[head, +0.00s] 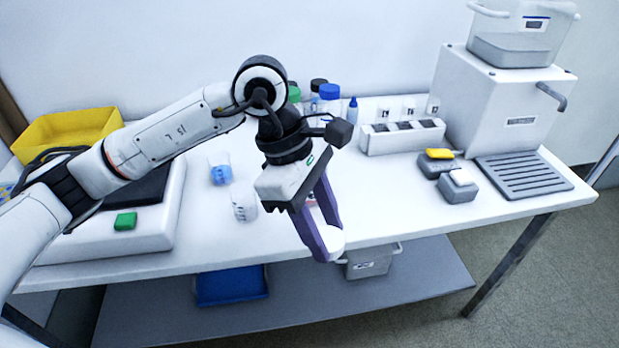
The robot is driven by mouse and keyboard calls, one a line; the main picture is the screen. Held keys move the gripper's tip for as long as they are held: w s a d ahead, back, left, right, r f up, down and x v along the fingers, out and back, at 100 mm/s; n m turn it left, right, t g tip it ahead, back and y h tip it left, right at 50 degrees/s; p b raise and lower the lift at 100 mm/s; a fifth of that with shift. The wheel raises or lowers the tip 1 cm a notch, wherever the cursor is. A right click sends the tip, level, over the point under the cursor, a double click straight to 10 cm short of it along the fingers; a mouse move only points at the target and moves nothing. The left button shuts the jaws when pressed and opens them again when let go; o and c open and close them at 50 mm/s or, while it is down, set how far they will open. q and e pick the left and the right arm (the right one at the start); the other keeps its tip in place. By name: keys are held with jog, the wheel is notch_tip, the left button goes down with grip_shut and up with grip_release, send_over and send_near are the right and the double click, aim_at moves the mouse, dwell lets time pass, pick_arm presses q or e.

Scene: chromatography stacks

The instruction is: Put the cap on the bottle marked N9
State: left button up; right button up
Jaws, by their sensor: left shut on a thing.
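My left gripper (329,243) has purple fingers shut on a round white cap (331,238), held in front of the table's front edge in the picture. A small labelled object (311,198) shows partly between the fingers; the gripper hides most of it, and I cannot tell what it is. Bottles stand at the back of the table: one with a blue lid (330,92), one with a black lid (318,84) and one with a green lid (294,94), partly behind my arm. I cannot read N9 on any bottle. My right gripper is out of view.
Two beakers (243,203) (220,170) stand left of the gripper. A white rack (402,138), small grey boxes (458,187) and a large white machine (500,105) with a drip tray (525,175) are right. A yellow bin (70,130) is left. The table's front middle-right is clear.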

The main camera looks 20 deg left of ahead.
pick_arm(q)
jog(key=s+a+f+m+g+y, duration=0.1)
jog(key=s+a+m+g+y, duration=0.3)
jog(key=a+m, duration=0.5)
jog(key=m, duration=0.8)
jog(key=shift+s+f, duration=0.35)
jog(key=shift+a, duration=0.1)
